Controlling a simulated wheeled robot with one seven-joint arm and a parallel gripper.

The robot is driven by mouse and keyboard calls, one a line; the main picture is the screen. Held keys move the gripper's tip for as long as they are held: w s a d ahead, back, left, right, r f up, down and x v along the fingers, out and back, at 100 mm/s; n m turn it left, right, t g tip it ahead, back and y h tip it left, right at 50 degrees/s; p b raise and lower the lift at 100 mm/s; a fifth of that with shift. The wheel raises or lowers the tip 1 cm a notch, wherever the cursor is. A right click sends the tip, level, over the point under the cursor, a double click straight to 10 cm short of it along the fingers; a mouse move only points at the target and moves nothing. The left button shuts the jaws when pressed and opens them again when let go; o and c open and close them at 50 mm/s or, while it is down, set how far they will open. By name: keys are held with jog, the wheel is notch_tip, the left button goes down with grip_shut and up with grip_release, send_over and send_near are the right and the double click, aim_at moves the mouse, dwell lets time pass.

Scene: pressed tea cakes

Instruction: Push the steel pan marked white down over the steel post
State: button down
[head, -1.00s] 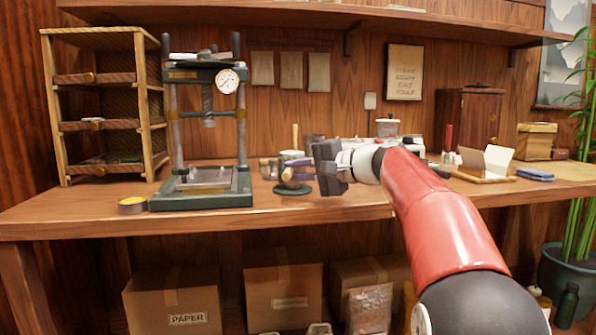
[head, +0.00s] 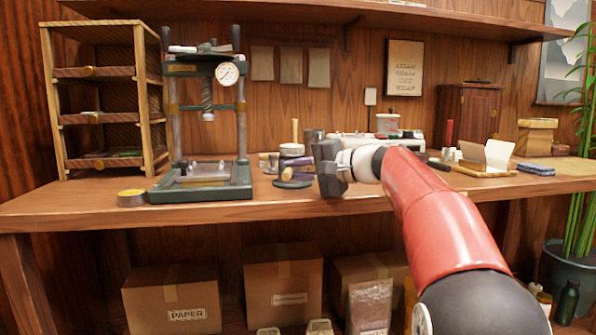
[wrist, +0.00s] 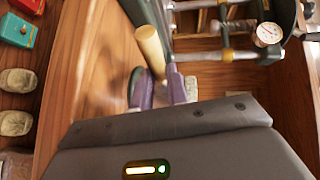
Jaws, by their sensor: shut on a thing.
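My gripper (head: 294,168) is at the middle of the bench, reaching left. Its purple fingers show in the wrist view (wrist: 161,90). They are shut on a short tan wooden cylinder (wrist: 151,50), which sticks out beyond the fingertips. A dark green disc (head: 292,184) lies on the bench just below the fingertips. I cannot make out a white mark, so I cannot tell which piece is the steel pan. The steel post is not clear either.
A green press (head: 200,190) with a gauge stands to the left, beside a small yellow-topped tin (head: 131,198). A wooden rack (head: 100,100) is at the far left. A white open box (head: 487,155) lies to the right. The bench's front strip (head: 240,212) is clear.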

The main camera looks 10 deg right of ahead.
jog(key=shift+f, duration=0.1)
jog(key=c, duration=1.3)
grip_release()
